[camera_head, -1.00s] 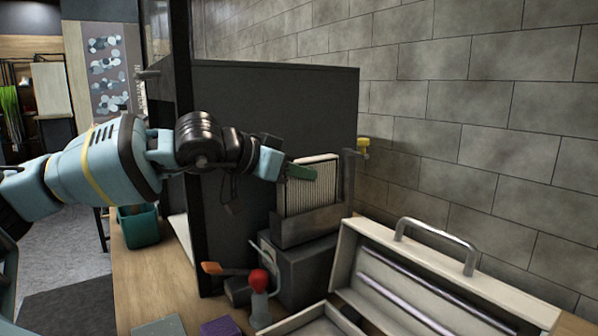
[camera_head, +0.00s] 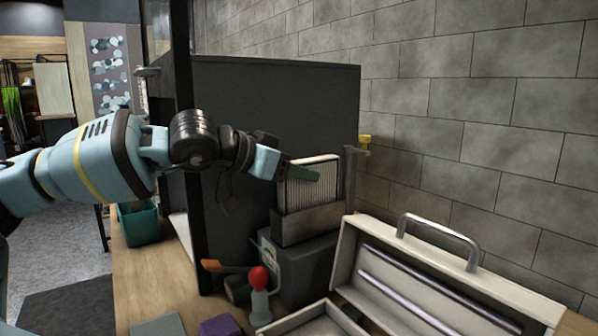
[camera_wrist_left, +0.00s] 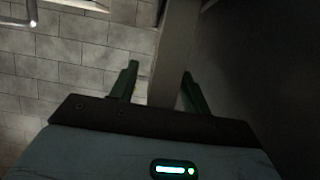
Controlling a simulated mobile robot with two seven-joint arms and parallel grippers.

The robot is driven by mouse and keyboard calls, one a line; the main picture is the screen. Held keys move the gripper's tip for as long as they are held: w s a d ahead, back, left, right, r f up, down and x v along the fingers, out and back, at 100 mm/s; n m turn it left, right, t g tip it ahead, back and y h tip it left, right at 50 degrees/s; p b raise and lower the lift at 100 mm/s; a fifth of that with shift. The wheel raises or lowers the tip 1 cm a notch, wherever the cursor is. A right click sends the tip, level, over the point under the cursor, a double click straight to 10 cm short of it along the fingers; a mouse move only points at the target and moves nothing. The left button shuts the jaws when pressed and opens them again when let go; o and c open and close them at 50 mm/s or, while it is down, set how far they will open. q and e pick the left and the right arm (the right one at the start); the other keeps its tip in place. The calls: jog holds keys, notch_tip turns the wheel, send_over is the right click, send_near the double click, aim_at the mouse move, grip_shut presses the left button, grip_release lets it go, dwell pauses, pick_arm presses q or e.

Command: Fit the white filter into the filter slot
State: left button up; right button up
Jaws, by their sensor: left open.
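The white filter (camera_head: 312,199), a pleated panel in a pale frame, stands upright with its lower edge in the grey slot holder (camera_head: 308,226) in the head view. How deep it sits is hidden by the holder's front wall. My left gripper (camera_head: 304,172) is at the filter's upper part, with a green finger across its pleated face. In the left wrist view, the open green fingers (camera_wrist_left: 158,88) stand on both sides of a pale upright strip, which looks like the filter's edge. Gaps show beside it. My right gripper is out of view.
A large dark cabinet (camera_head: 275,105) stands behind my left arm. A yellow-topped post (camera_head: 364,141) rises right of the filter. An open pale case (camera_head: 385,250) with a metal handle lies front right. A red-topped bottle (camera_head: 259,290) and purple block (camera_head: 221,326) are in front.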

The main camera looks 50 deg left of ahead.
pick_arm(q)
jog(key=v, duration=0.7)
dwell(0.9)
